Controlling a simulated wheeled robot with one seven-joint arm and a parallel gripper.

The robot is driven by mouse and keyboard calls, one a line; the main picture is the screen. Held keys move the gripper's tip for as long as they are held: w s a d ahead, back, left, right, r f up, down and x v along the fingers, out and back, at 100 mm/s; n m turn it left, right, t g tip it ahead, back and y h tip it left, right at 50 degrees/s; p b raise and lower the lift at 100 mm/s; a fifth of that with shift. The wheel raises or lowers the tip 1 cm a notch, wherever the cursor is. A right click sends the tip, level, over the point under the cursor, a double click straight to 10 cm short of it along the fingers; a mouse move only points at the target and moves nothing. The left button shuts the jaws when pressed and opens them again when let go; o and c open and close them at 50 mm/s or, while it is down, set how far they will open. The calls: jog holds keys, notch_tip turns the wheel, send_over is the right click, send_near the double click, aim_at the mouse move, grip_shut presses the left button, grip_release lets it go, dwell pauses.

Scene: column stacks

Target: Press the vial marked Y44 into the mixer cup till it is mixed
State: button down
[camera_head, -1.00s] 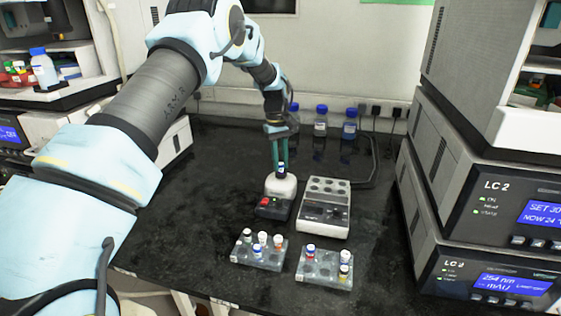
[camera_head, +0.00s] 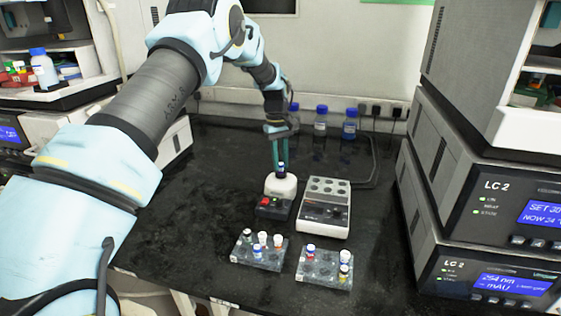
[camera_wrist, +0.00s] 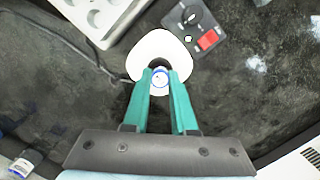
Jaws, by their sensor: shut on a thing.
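The mixer (camera_head: 270,205) has a white rounded head and a dark front with a red switch. In the wrist view its white top (camera_wrist: 152,50) surrounds a dark cup. My gripper (camera_head: 281,166) stands above the cup with its green fingers pointing down. In the wrist view my gripper (camera_wrist: 161,75) is shut on a vial (camera_wrist: 160,79) with a white and blue cap. The vial (camera_head: 281,168) is upright at the cup, and its lower part is hidden. I cannot read its mark or tell how firmly it presses.
A grey block heater (camera_head: 325,205) stands right of the mixer. Two racks, the left rack (camera_head: 246,262) and the right rack (camera_head: 318,282), hold several vials in front. Blue-capped bottles (camera_head: 349,125) stand at the back. Stacked instruments (camera_head: 490,215) bound the right side.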

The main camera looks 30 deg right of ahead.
aim_at(280, 163)
jog(key=shift+r+p, duration=2.05)
jog(key=shift+r, duration=1)
jog(key=shift+f, duration=0.1)
